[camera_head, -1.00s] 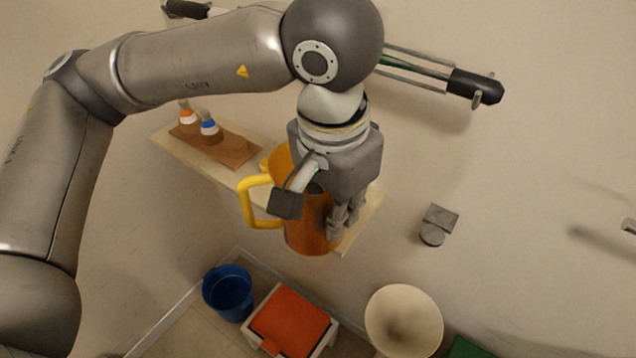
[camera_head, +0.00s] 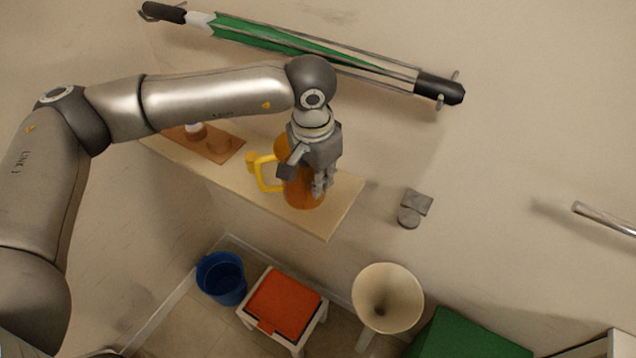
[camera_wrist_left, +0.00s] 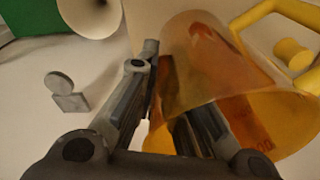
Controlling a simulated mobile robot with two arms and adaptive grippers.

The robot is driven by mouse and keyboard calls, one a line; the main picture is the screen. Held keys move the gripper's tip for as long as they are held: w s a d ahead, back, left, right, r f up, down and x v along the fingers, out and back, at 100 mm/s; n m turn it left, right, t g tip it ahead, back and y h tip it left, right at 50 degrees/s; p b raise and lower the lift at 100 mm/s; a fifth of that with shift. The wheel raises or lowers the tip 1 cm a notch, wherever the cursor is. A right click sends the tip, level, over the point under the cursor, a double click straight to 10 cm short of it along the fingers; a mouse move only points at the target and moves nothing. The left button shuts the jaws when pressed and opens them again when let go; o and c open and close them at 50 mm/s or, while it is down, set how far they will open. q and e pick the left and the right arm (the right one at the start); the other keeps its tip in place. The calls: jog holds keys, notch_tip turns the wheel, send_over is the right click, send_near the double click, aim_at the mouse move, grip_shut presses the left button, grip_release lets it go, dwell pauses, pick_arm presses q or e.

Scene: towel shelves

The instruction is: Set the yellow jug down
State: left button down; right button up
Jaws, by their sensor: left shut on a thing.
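The yellow jug (camera_head: 302,194) has an orange, see-through body and a yellow handle (camera_head: 262,172) pointing left. It stands out over the wooden wall shelf (camera_head: 330,218) in the head view; whether its base touches the shelf I cannot tell. My left gripper (camera_head: 305,180) comes from above and is shut on the jug's body. In the left wrist view the jug (camera_wrist_left: 205,70) lies between and behind the fingers (camera_wrist_left: 168,130), tilted in the picture. My right gripper is in neither view.
A brown tray (camera_head: 225,150) with a bottle sits at the shelf's left end. A folded green umbrella-like item (camera_head: 270,42) hangs above. Below are a blue bucket (camera_head: 222,282), a stool with an orange top (camera_head: 284,302) and a cream funnel-shaped thing (camera_head: 388,290). A grey wall fitting (camera_head: 414,207) is right of the shelf.

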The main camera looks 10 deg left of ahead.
aim_at(319, 202)
pick_arm(q)
notch_tip(319, 202, down, 3)
jog(key=shift+w+f+p, duration=0.1)
jog(key=shift+p, duration=0.8)
jog(key=shift+f, duration=0.1)
jog(key=shift+f, duration=0.1)
jog(key=c, duration=1.5)
grip_release()
jog(key=shift+c, duration=0.2)
